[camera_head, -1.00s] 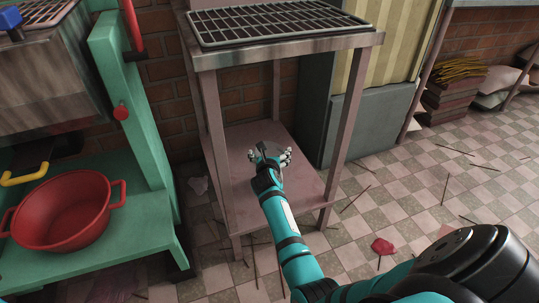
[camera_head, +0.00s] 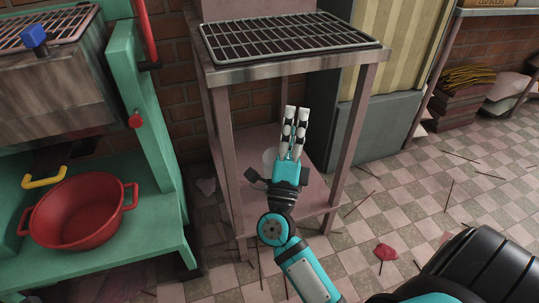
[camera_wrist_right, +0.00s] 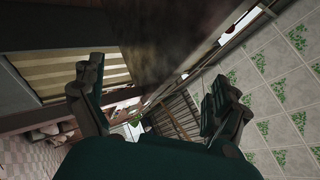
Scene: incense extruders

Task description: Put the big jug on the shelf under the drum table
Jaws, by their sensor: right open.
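A tall pinkish-grey table (camera_head: 300,69) stands in the middle of the head view, with a low shelf (camera_head: 317,192) between its legs. My left gripper is not in view.
A wire rack (camera_head: 285,35) lies on the tabletop. A green stand (camera_head: 110,235) with a red basin (camera_head: 78,212) is close on the left. A grey cabinet (camera_head: 375,127) is behind the table's right side. Thin sticks and a red scrap (camera_head: 385,252) lie on the tiled floor.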

